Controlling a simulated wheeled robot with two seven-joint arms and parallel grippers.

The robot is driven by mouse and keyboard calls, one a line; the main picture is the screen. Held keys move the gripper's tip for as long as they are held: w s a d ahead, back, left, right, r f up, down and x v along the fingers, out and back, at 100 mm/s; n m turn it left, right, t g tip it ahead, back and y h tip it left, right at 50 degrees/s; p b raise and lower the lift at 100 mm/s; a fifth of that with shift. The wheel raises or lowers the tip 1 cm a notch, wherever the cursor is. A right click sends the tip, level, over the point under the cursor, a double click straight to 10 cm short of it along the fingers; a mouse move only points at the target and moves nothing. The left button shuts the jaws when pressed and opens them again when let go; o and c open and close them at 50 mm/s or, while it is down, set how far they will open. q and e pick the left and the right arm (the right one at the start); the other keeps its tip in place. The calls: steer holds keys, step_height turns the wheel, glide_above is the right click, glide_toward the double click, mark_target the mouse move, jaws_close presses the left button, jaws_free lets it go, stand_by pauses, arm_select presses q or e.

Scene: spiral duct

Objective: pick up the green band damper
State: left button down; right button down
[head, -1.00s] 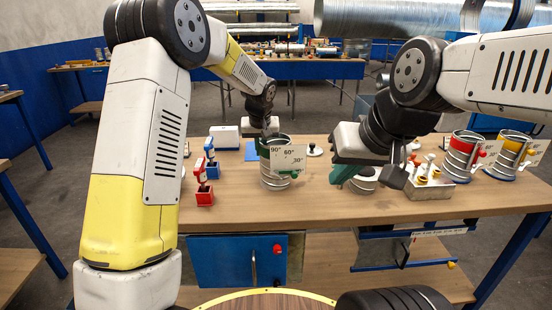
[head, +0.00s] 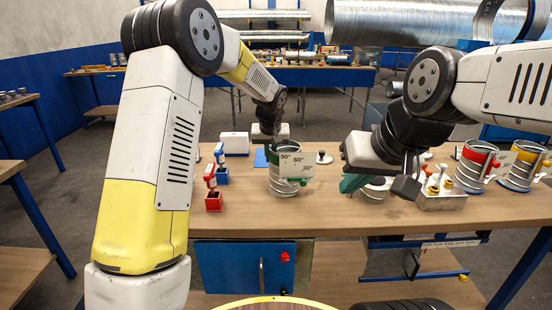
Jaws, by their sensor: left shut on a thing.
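The green band damper (head: 286,182) is a short grey metal cylinder with a green band at its rim, upright at the middle of the workbench. A white plate marked 90°, 60° and 30° is on its right side. My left gripper (head: 272,141) comes down from behind at the damper's rim and is shut on it; the fingertips are mostly hidden. I cannot see a gap between the damper and the bench. My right gripper (head: 378,180) is low over the bench to the right of the damper, apart from it; its jaw opening is unclear.
A red stand (head: 213,201) and a blue stand (head: 222,176) are left of the damper. A metal bin of small parts (head: 442,202), a red-banded damper (head: 470,172) and a yellow-banded damper (head: 519,170) are at right. The bench front (head: 300,222) is clear.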

arm_select(q)
steer(key=shift+r, duration=0.75)
steer(key=s+r, duration=0.3)
steer(key=s, duration=1.3)
steer(key=shift+w+d+f, duration=0.1)
steer(key=shift+w+f, duration=0.45)
steer(key=shift+w, duration=1.85)
steer(key=shift+w+f, duration=0.5)
steer(key=shift+w, duration=1.9)
steer(key=shift+w+d+f, duration=0.1)
steer(key=shift+w+f, duration=0.45)
steer(key=shift+w, duration=1.85)
steer(key=shift+w+f, duration=0.55)
steer(key=shift+w, duration=0.25)
steer(key=shift+s+a+f, duration=0.1)
steer(key=shift+s+f, duration=0.1)
steer(key=shift+f, duration=0.2)
